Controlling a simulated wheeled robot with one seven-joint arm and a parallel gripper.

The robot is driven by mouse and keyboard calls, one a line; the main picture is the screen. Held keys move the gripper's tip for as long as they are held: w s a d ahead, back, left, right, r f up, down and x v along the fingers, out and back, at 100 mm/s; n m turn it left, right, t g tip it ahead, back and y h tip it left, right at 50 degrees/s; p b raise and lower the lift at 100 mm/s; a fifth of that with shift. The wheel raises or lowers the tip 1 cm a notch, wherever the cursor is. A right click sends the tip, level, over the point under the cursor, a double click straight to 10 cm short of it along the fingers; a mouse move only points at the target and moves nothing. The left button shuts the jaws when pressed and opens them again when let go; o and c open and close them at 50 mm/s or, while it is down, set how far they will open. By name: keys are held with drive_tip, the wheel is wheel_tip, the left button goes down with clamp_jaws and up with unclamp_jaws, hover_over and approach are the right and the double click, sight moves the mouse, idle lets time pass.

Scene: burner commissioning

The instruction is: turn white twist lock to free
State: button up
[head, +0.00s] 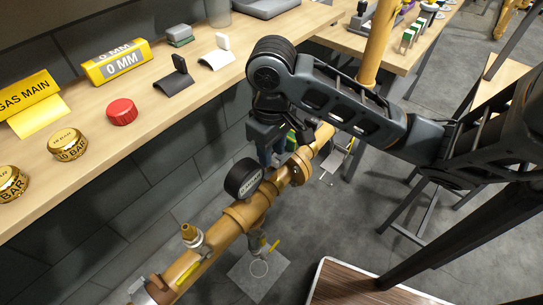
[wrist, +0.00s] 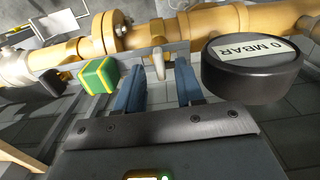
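A small off-white upright lever (wrist: 159,63), which looks like the white twist lock, stands in front of the yellow pipe in the wrist view. It shows between the tips of my gripper (wrist: 160,77), with a gap on each side. The blue fingers are apart and hold nothing. In the head view my gripper (head: 277,153) points down beside the pipe, and my arm hides the lever there. I cannot tell how deep the lever sits between the fingers.
A black gauge (wrist: 252,75) marked 0 MBAR is close right of the fingers. A green-yellow cube (wrist: 98,80) and a black knob (wrist: 45,83) are at left. The yellow pipe (head: 215,238) runs diagonally below the wooden shelf (head: 75,165), which holds a red cap (head: 122,112).

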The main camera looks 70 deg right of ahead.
drive_tip(key=shift+f, duration=0.65)
clamp_jaws()
